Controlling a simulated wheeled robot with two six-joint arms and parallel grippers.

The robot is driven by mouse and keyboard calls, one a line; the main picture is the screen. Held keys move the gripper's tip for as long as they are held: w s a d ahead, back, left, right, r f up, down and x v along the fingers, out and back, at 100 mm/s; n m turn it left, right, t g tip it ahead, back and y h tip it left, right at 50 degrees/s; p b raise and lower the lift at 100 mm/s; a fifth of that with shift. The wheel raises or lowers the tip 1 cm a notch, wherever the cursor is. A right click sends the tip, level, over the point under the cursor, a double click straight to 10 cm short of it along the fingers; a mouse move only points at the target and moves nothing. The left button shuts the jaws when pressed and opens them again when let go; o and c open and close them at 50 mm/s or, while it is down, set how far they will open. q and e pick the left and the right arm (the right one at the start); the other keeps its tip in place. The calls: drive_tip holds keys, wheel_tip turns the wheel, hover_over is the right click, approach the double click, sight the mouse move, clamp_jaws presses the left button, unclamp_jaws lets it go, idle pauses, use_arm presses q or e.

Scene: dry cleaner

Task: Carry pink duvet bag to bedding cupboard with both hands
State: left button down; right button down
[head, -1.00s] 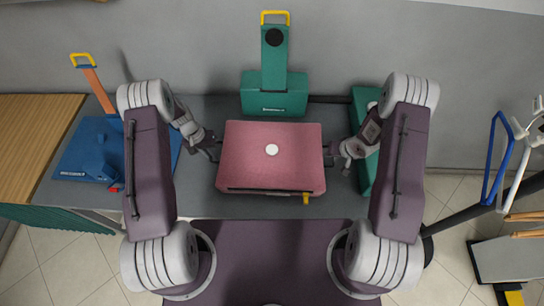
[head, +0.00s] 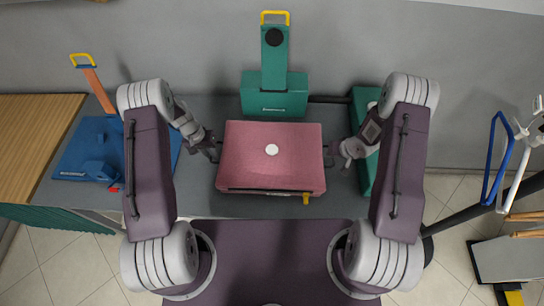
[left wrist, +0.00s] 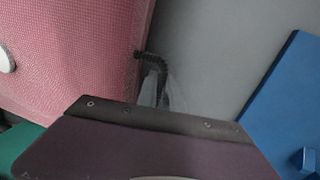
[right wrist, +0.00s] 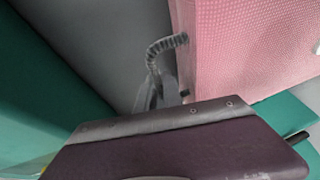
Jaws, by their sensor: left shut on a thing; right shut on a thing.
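The pink duvet bag (head: 270,165) lies flat on the grey counter in the middle of the head view, with a white round spot on top and a yellow tag at its front edge. My left gripper (head: 214,150) is shut on the bag's left side, and my right gripper (head: 334,152) is shut on its right side. In the left wrist view the bag (left wrist: 70,50) fills the upper left, with a dark strap loop at its edge. In the right wrist view the bag (right wrist: 245,45) is at the upper right, with a similar loop. The fingertips are mostly hidden. No bedding cupboard can be made out.
A green stand with a yellow handle (head: 274,85) is behind the bag. A blue scale-like board (head: 75,160) lies left, a green box (head: 362,110) right. A wooden top (head: 35,130) is at far left. Blue and white hangers (head: 492,165) hang at right.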

drive_tip(key=shift+w+r, duration=0.1)
